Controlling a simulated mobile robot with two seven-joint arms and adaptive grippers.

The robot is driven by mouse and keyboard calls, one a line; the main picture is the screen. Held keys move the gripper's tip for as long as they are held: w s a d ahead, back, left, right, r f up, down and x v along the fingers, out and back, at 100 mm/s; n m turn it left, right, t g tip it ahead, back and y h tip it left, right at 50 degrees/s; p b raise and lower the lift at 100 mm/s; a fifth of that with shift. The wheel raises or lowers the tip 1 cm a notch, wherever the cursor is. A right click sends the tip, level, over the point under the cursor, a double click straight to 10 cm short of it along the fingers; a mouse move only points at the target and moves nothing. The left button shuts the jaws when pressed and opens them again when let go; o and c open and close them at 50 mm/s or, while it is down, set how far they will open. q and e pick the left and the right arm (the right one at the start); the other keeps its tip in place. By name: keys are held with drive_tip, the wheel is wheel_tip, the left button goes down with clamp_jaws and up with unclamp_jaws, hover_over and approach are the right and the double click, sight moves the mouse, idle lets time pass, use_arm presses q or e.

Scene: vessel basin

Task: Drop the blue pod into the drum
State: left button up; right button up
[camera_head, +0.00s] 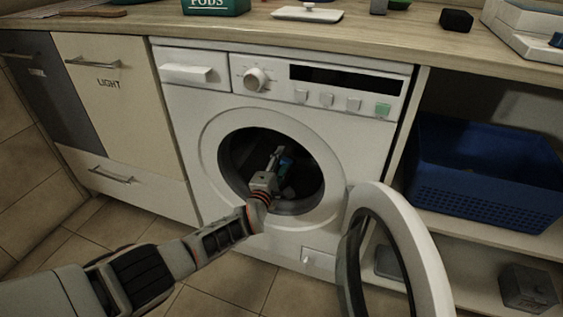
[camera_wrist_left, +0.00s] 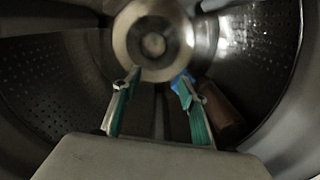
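My left gripper (camera_head: 277,158) reaches through the open round door into the washing machine's drum (camera_head: 240,158). In the left wrist view its two fingers (camera_wrist_left: 155,100), with teal inner pads, stand apart with nothing clearly between them. A small blue piece, likely the blue pod (camera_wrist_left: 182,84), shows by the tip of the right-hand finger, partly hidden by it. I cannot tell whether it touches the finger. The drum's perforated wall (camera_wrist_left: 50,98) and round metal hub (camera_wrist_left: 153,44) lie ahead. My right gripper is not in view.
The washer door (camera_head: 425,262) hangs open at the right. A brownish object (camera_wrist_left: 222,108) lies in the drum beside the right-hand finger. A green pods box (camera_head: 215,5) stands on the counter. A blue basket (camera_head: 480,175) sits on the right shelf.

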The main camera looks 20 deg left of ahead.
use_arm(q)
drive_tip(key=s, duration=1.2)
drive_tip(key=shift+a, duration=0.2)
idle(0.9)
